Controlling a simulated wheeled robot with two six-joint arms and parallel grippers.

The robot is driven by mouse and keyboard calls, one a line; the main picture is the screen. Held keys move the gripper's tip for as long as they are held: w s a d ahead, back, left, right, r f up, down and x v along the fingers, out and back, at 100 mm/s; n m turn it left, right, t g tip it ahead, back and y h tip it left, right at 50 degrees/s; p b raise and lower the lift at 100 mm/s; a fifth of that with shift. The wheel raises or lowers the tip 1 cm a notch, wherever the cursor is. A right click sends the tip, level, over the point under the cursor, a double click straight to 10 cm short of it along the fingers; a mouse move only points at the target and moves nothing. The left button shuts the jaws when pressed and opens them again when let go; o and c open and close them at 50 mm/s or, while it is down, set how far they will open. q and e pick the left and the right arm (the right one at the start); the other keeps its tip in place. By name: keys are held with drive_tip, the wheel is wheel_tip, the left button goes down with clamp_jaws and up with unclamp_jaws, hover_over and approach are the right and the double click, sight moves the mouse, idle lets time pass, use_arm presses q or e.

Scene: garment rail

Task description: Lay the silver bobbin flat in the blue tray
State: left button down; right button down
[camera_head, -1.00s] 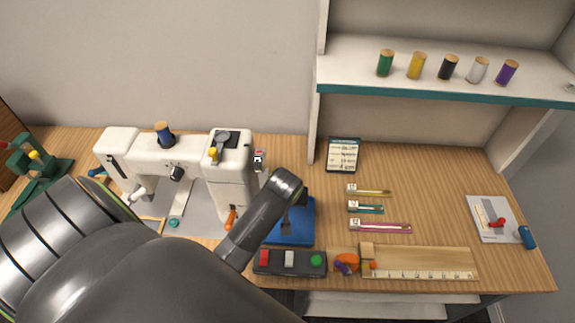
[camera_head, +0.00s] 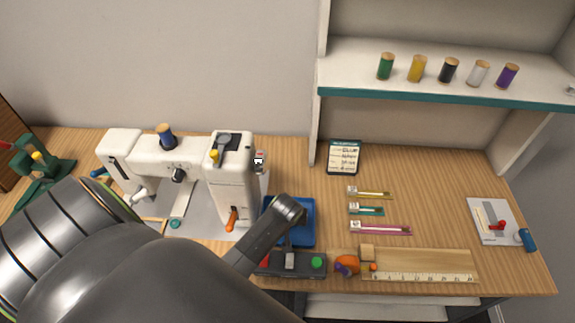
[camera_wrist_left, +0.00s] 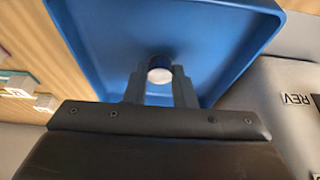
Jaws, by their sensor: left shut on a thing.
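The blue tray (camera_head: 306,236) lies on the wooden table to the right of the sewing machine. My left gripper (camera_wrist_left: 160,80) is over the tray, and in the head view my own wrist hides most of it. In the left wrist view it is shut on the silver bobbin (camera_wrist_left: 160,75), a small pale round thing between the fingertips. The tray (camera_wrist_left: 105,30) fills the background behind it. I cannot tell whether the bobbin touches the tray floor. My right gripper is in neither view.
A white sewing machine (camera_head: 225,165) stands left of the tray. A dark box with coloured buttons (camera_head: 317,263) is at the tray's front edge. A wooden board with a ruler (camera_head: 430,260) lies to the right. Thread spools stand on the shelf (camera_head: 350,70) above.

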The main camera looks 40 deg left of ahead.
use_arm(q)
drive_tip(key=shift+f, duration=0.15)
drive_tip(key=c, duration=1.2)
unclamp_jaws()
drive_tip(key=shift+c, duration=0.2)
drive_tip(key=shift+o, duration=0.2)
drive_tip(key=shift+r, duration=0.35)
drive_tip(key=v, duration=1.1)
drive_tip(key=shift+r, duration=0.35)
drive_tip(key=shift+s+d+f, duration=0.1)
drive_tip(key=shift+s, duration=0.1)
